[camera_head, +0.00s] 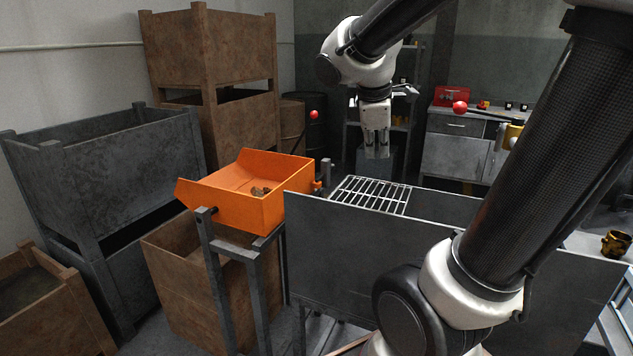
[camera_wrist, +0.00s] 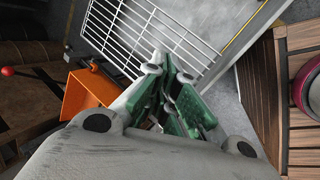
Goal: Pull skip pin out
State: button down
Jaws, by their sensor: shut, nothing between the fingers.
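The orange skip (camera_head: 245,195) is a tilted open tray on a dark metal frame, with a few small dark pieces inside. Its orange edge also shows in the wrist view (camera_wrist: 88,95). A small orange part (camera_head: 317,185) sits by a short grey post at the skip's right end; it looks like the pin, but I cannot tell for sure. My gripper (camera_head: 377,152) points down above the wire grate, right of the skip and clear of it. In the wrist view its green-padded fingers (camera_wrist: 172,75) are together, with nothing held.
The wire grate (camera_head: 370,194) lies on a dark tank (camera_head: 350,240) beside the skip. A red ball (camera_head: 314,114) shows behind the skip, and another red knob (camera_head: 460,107) ends a dark bar at right. Rusty bins (camera_head: 210,50) stand at left. Air around my gripper is free.

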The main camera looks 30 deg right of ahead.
aim_at(317, 180)
jog(key=w+d+f+n+h, duration=0.1)
jog(key=w+f+n+h, duration=0.1)
jog(key=w+n, duration=0.6)
jog(key=w+d+f+n+h, duration=0.1)
jog(key=w+d+f+n, duration=0.1)
jog(key=w+n, duration=0.65)
jog(key=w+a+f+n+t, duration=0.1)
jog(key=w+a+f+n, duration=0.1)
jog(key=w+f+n, duration=0.5)
jog(key=w+a+f+n+t, duration=0.1)
jog(key=w+a+f+n, duration=0.2)
jog(key=w+f+n, duration=0.5)
jog(key=shift+w+a+f+n+t, duration=0.25)
jog(key=shift+w+n, duration=0.4)
jog(key=shift+w, duration=0.55)
jog(key=x, duration=0.4)
jog(key=d+r+x, duration=0.1)
jog(key=x, duration=0.3)
jog(key=w+x, duration=0.1)
jog(key=x, duration=0.3)
jog(key=shift+s+d+r, duration=0.1)
jog(key=shift+d+r, duration=0.1)
jog(key=shift+r, duration=0.2)
jog(key=shift+w+d, duration=0.35)
jog(key=shift+d, duration=0.1)
